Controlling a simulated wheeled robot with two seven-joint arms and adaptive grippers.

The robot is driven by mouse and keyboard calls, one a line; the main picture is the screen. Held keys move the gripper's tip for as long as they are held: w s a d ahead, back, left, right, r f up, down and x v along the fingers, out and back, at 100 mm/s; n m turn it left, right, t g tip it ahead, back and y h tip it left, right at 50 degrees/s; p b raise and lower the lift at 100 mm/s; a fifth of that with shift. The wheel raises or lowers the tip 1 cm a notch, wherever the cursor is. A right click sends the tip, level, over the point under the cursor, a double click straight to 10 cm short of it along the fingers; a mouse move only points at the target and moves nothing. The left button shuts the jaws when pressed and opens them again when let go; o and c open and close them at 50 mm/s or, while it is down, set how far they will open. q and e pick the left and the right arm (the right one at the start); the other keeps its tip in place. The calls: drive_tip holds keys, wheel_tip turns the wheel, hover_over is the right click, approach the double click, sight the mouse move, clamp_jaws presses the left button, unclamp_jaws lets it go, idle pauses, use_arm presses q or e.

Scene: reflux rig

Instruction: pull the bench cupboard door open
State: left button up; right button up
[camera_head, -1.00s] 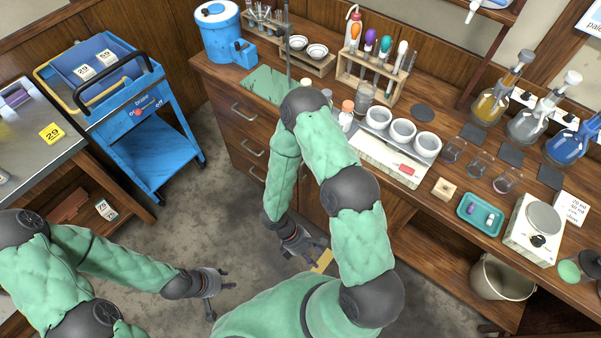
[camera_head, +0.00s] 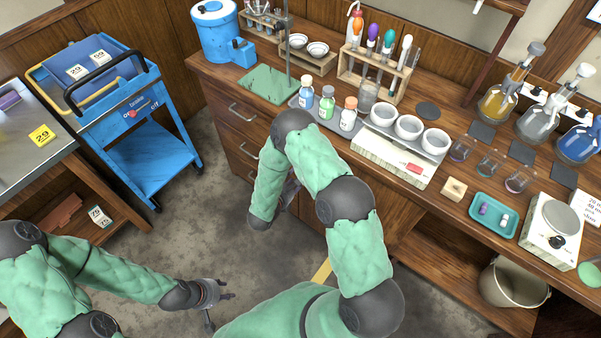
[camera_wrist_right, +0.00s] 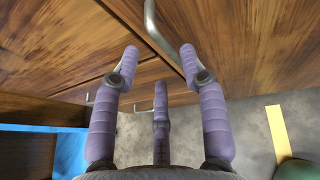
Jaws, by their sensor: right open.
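The brown wooden cupboard door (camera_head: 308,217) is in the bench front below the white scale, partly hidden by my right arm. It looks shut. In the right wrist view a metal bar handle (camera_wrist_right: 158,32) runs down the wood (camera_wrist_right: 235,45). My right gripper (camera_wrist_right: 159,55) is open, with one purple finger on each side of the handle's line and a third finger below. I cannot tell whether they touch the handle. In the head view this gripper (camera_head: 289,193) is mostly behind my forearm. My left gripper (camera_head: 222,300) is open and empty above the floor.
Drawers with handles (camera_head: 243,112) are left of the door. A blue cart (camera_head: 150,160) stands at the left. A bucket (camera_head: 512,283) is under the bench at right. Bottles, bowls and racks crowd the bench top. The grey floor (camera_head: 215,225) before the bench is clear.

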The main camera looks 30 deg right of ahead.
drive_tip(key=b+x, duration=0.1)
drive_tip(key=x, duration=0.5)
clamp_jaws()
